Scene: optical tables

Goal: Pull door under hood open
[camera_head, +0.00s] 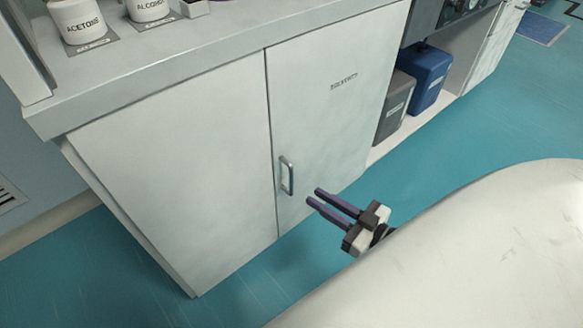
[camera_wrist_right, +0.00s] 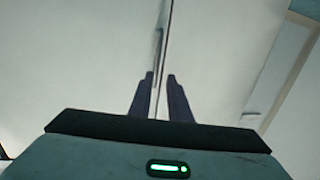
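The cabinet door (camera_head: 335,105) under the counter is pale, marked "SOLVENTS", and closed flush beside a second pale panel (camera_head: 175,165) on its left. Its metal handle (camera_head: 287,175) is a short upright bar near the door's left edge. My right gripper (camera_head: 313,197) has two dark purple fingers, apart and empty, a little right of and below the handle in the head view. In the right wrist view the handle (camera_wrist_right: 159,45) shows beyond the fingertips (camera_wrist_right: 161,76), in line with the gap between them. My left gripper is not in view.
The counter (camera_head: 200,55) above carries bottles labelled acetone (camera_head: 78,20) and alcohol (camera_head: 148,8). A grey container (camera_head: 393,108) and a blue container (camera_head: 430,78) stand in an open bay to the right. Teal floor (camera_head: 440,140) in front of the bay is clear.

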